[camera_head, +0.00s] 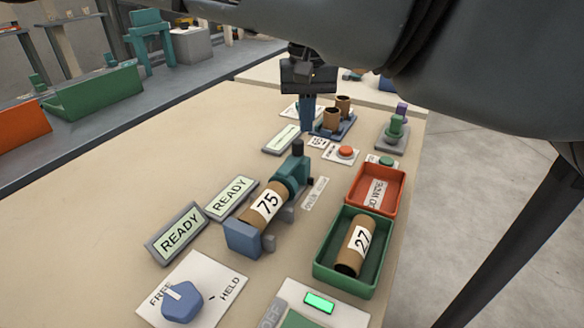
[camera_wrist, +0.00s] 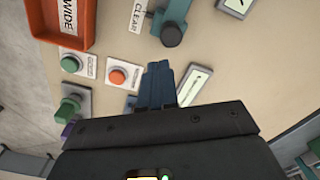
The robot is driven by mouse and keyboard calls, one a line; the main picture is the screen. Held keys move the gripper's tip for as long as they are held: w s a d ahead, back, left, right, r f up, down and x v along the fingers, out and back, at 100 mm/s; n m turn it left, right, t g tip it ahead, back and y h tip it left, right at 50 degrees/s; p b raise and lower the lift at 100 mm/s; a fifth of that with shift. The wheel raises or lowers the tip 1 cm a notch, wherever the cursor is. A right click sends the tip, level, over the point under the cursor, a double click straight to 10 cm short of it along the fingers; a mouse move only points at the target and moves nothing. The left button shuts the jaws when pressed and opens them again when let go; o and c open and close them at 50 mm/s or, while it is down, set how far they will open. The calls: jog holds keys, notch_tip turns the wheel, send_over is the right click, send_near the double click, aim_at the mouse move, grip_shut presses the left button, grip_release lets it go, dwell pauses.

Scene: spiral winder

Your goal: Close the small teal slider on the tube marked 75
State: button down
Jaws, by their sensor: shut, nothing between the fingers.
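The tube marked 75 (camera_head: 268,203) is a brown cardboard tube with a white label, lying between a blue block (camera_head: 243,238) and the teal slider (camera_head: 293,172). The teal slider carries an upright black knob (camera_head: 297,147) and stands at the tube's far end; I cannot tell whether they touch. In the wrist view the black knob (camera_wrist: 172,34) shows at the top, beyond my fingertips. My gripper (camera_head: 307,122) is shut and empty, pointing down beyond the slider and apart from it. Its blue fingers (camera_wrist: 159,76) are together in the wrist view.
A green tray (camera_head: 321,265) holds a tube marked 27 (camera_head: 356,245). An orange tray (camera_head: 398,207) stands behind it. Two READY displays (camera_head: 180,233) lie left of the tube. Behind are an orange button (camera_head: 346,152), a blue rack with tubes (camera_head: 343,127) and a green knob (camera_head: 396,126).

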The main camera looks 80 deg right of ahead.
jog(key=shift+f+b, duration=1)
jog(key=shift+f, duration=0.9)
jog(key=shift+w+a, duration=0.2)
jog(key=shift+a, duration=0.7)
dwell(0.5)
jog(key=shift+d+p, duration=0.25)
jog(key=shift+p, duration=0.15)
jog(key=shift+s+d, duration=0.1)
jog(key=shift+d, duration=0.2)
notch_tip(320, 180, up, 7)
jog(key=p, duration=0.7)
dwell(0.6)
